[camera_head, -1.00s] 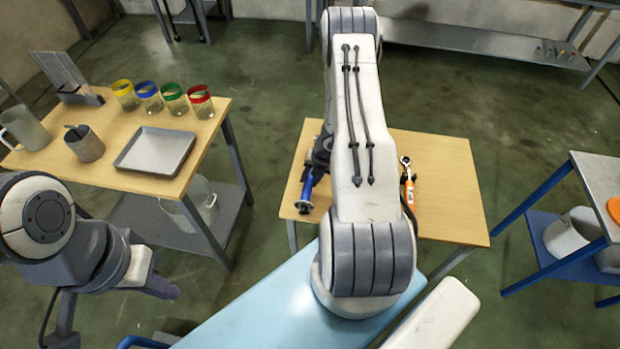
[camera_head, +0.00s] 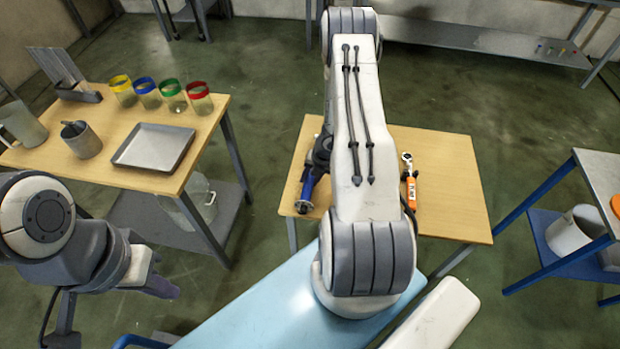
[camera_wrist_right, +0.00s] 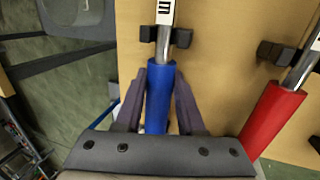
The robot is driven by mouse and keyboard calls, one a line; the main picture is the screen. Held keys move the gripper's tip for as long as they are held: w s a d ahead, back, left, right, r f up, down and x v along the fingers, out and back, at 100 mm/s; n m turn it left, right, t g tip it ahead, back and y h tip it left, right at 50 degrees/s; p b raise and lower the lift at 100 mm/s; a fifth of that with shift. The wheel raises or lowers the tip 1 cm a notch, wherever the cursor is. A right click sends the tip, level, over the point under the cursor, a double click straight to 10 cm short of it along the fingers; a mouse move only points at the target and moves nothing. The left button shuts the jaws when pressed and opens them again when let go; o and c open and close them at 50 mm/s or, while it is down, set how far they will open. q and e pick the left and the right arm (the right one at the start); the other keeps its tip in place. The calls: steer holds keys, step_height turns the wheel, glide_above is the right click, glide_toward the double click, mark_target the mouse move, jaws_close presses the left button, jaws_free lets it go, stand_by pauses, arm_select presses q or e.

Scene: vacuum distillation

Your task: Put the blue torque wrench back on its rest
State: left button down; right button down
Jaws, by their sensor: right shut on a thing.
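The blue torque wrench (camera_head: 308,188) is at the left edge of the middle wooden table in the head view. In the right wrist view its blue handle (camera_wrist_right: 160,95) lies between the two fingers of my right gripper (camera_wrist_right: 158,100), which is shut on it. Its silver shaft runs up between the two black prongs of a rest (camera_wrist_right: 148,34); I cannot tell whether it touches them. My arm hides most of the right gripper in the head view. My left gripper (camera_head: 160,287) is low at the left, away from the tables, its fingers unclear.
A red-handled wrench (camera_wrist_right: 272,118) lies right of the blue one, by another black rest (camera_wrist_right: 270,50). An orange-handled wrench (camera_head: 412,190) lies on the middle table (camera_head: 450,200). The left table holds a tray (camera_head: 155,147), mugs and coloured-rim glasses.

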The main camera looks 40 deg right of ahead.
steer(key=shift+c, duration=2.2)
jaws_free()
steer(key=shift+s+f, duration=0.1)
steer(key=p+v, duration=0.2)
steer(key=v, duration=0.8)
steer(key=shift+r, duration=0.35)
